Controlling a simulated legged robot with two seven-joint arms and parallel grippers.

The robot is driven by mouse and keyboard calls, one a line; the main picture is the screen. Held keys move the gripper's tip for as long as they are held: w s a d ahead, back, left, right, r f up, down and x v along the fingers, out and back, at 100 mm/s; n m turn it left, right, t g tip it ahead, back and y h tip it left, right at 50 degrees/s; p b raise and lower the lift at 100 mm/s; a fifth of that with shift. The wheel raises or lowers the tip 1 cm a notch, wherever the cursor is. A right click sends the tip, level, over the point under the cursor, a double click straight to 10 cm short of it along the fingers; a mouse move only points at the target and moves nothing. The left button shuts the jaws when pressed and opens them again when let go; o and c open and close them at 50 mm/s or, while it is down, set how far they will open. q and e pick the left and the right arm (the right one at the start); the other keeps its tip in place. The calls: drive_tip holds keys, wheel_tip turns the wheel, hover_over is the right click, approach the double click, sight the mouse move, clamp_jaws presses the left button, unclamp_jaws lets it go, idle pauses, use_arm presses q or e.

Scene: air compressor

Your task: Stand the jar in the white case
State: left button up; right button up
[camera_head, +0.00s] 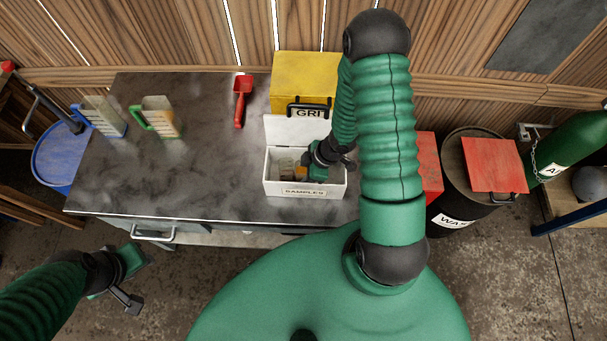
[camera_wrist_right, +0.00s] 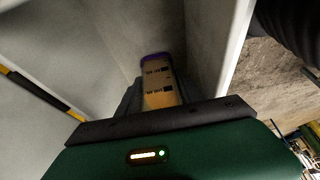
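The white case (camera_head: 305,190), labelled SAMPLES, stands open at the front of the dark bench, its lid raised behind. My right gripper (camera_head: 318,172) reaches down into the right part of the case. In the right wrist view a jar (camera_wrist_right: 158,88) with tan contents, a dark-lettered label and a purple end shows between my right gripper's dark fingers (camera_wrist_right: 157,98), which appear shut on it. The case's pale walls surround it; whether the jar touches the floor is hidden. Small orange-brown items (camera_head: 289,166) show inside the case, left of the gripper.
A yellow box (camera_head: 304,72) stands behind the case. A red scoop (camera_head: 242,100) and two handled measuring jugs, one green-handled (camera_head: 158,117) and one blue-handled (camera_head: 104,117), are on the bench. Right of the bench stands a waste drum (camera_head: 455,215). The bench's middle is clear.

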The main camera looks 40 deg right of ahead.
drive_tip(key=shift+o, duration=1.1)
drive_tip(key=shift+d+f, duration=0.1)
drive_tip(key=shift+o, duration=0.7)
drive_tip(key=shift+w+d+f, duration=0.1)
drive_tip(key=shift+d, duration=0.7)
drive_tip(key=shift+a, duration=0.5)
drive_tip(key=shift+r, duration=0.25)
use_arm(q)
drive_tip(key=shift+w+d+r+p, duration=0.1)
drive_tip(key=shift+d+r+p, duration=0.05)
drive_tip(key=shift+r+p, duration=0.75)
drive_tip(key=shift+s+d+r+p, duration=0.1)
drive_tip(key=shift+d+r+p, duration=0.1)
drive_tip(key=shift+r+p, duration=0.7)
drive_tip(key=shift+w+d+r+p, duration=0.1)
drive_tip(key=shift+d+r+p, duration=0.05)
drive_tip(key=shift+r+p, duration=0.75)
use_arm(e)
drive_tip(key=v, duration=1.1)
drive_tip(key=shift+d+r, duration=0.2)
